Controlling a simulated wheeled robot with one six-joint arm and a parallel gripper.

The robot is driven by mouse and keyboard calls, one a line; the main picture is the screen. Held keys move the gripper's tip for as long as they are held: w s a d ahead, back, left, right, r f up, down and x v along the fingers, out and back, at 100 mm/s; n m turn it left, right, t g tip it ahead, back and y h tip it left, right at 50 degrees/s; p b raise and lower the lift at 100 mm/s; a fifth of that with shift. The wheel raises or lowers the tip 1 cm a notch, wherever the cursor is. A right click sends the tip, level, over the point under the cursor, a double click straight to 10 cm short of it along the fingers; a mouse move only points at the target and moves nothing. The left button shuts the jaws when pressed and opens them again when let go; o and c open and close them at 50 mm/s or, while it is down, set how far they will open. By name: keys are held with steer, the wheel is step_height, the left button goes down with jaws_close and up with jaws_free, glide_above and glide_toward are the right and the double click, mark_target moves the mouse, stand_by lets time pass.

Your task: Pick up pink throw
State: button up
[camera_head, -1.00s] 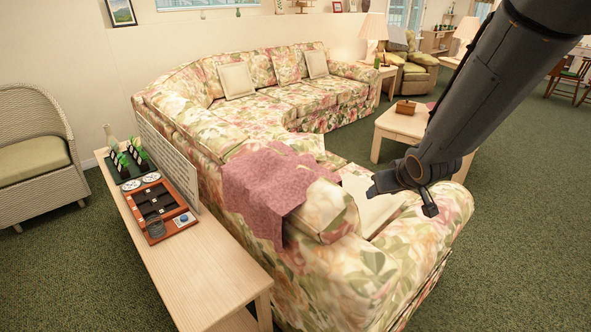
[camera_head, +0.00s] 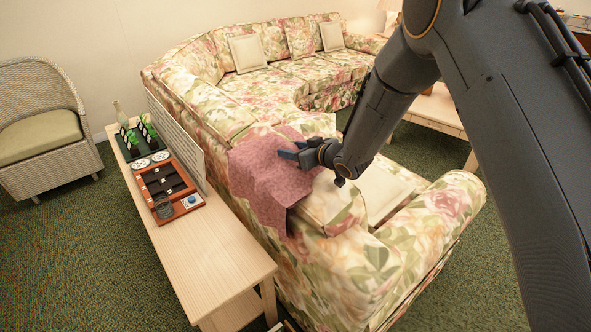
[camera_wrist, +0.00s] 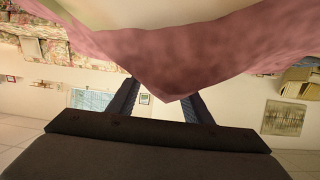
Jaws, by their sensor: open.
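The pink throw (camera_head: 262,178) lies draped over the back of the floral sofa (camera_head: 350,270), hanging down its rear side. My gripper (camera_head: 288,154) is at the throw's right edge in the head view, with its fingertips over the cloth. In the wrist view the throw (camera_wrist: 180,60) fills the upper middle, and a pointed corner of it hangs down between the two spread fingers of my gripper (camera_wrist: 160,102). The fingers are open. I cannot tell whether they touch the cloth.
A wooden console table (camera_head: 215,250) behind the sofa bears a game board (camera_head: 168,190), a tray of bottles (camera_head: 135,142) and a white lattice panel (camera_head: 176,135). A wicker chair (camera_head: 40,130) stands at the left. Green carpet (camera_head: 75,260) is clear at the lower left.

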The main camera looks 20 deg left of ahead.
mark_target(286, 147)
steer(key=shift+p+x, duration=0.6)
steer(key=shift+x, duration=1.3)
steer(key=shift+s+f, duration=0.15)
jaws_close()
